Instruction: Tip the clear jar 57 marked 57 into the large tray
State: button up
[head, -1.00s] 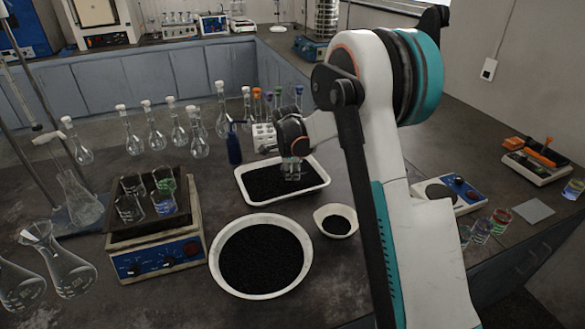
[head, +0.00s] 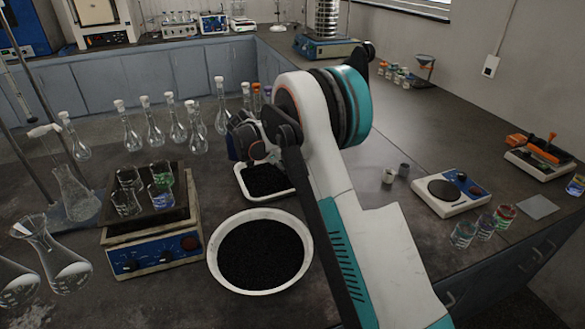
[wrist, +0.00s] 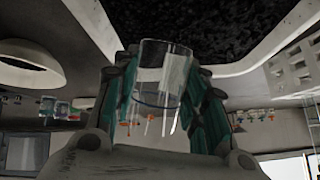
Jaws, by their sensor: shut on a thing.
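The clear jar (wrist: 166,62) shows in the wrist view between the teal-lined fingers of my gripper (wrist: 165,85), which is shut on it. The wrist view is upside down, with the tabletop at the top of the picture. I see no contents in the jar, and I cannot read its mark. The white rectangular tray (head: 284,193) holds black grains. It also shows in the wrist view (wrist: 262,55), close by the jar's rim. In the head view my wrist is over the tray's far left part, and my arm hides the jar and part of the tray.
A large white round dish (head: 219,279) of black grains lies in front of the tray. Left stands a hotplate (head: 153,262) with several beakers. Flasks line the back left.

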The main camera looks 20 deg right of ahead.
jog(key=shift+d+f+g+h+b, duration=0.15)
jog(key=shift+f+g+h+b, duration=0.25)
jog(key=shift+h, duration=0.4)
jog(key=shift+s+d+r, duration=0.1)
jog(key=shift+r, duration=0.15)
jog(key=shift+n, duration=0.3)
jog(key=shift+s+d+f+g+h+b, duration=0.1)
jog(key=shift+g+h+b, duration=0.05)
jog(key=shift+h+b, duration=0.25)
jog(key=shift+d+f+g+h+b, duration=0.15)
jog(key=shift+h+b, duration=0.1)
jog(key=shift+h, duration=0.25)
jog(key=shift+s+d+r+n+g+h, duration=0.15)
jog(key=shift+d+n+g+h, duration=0.05)
jog(key=shift+h, duration=0.3)
jog(key=shift+s+d+r+n+g+h, duration=0.1)
jog(key=shift+d+r+n+g+h, duration=0.1)
jog(key=shift+h, duration=0.3)
